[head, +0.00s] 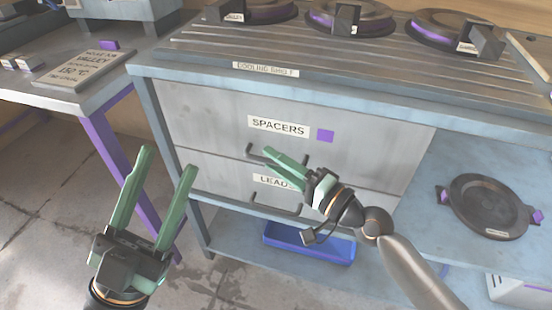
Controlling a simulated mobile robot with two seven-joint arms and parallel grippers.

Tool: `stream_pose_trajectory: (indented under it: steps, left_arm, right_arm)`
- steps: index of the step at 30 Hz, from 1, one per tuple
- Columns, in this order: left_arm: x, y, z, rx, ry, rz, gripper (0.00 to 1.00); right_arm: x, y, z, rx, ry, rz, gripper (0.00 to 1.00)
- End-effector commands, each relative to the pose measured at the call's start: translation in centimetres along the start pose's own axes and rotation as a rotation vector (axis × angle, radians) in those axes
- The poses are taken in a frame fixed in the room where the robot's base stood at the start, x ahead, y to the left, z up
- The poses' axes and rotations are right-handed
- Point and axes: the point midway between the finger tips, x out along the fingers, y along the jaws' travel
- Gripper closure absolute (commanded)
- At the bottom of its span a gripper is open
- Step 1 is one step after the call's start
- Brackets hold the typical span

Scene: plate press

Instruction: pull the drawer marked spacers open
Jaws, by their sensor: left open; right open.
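The spacers drawer (370,135) has a grey front with a "SPACERS" label (278,127) and a purple square. Its front looks flush with the cabinet. Its dark bar handle (252,150) is partly hidden behind my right gripper (270,156). My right gripper is open, with its green fingers overlapping the handle in the head view. I cannot tell whether the fingers are around the handle or only in front of it. My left gripper (168,158) is open and empty, pointing up, to the left of the cabinet and apart from it.
The leads drawer (350,190), with its own handle (275,206), sits just below. A blue tray (310,246) stands on the lower shelf. The cooling shelf (300,50) above holds several dark round plates. Another round plate (487,205) lies on the right. A bench stands at left.

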Motion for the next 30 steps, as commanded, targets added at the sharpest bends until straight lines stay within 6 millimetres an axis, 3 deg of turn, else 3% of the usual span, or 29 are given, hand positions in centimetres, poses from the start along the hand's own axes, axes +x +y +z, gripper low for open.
stream_pose_trajectory:
  steps: [9, 21, 30]
  left_arm:
    - [0.01, -0.02, -0.02, 0.001, 0.001, 0.0, 0.5]
    - [0.01, -0.01, -0.02, 0.001, 0.001, 0.001, 0.5]
    - [0.01, 0.0, -0.02, 0.001, 0.001, 0.001, 0.5]
  right_arm:
    - [0.34, -0.02, 0.02, -0.001, 0.0, 0.0, 0.55]
    - [0.3, -0.02, 0.0, -0.001, 0.0, 0.0, 0.99]
    - [0.29, -0.02, 0.0, -0.001, 0.0, 0.0, 1.0]
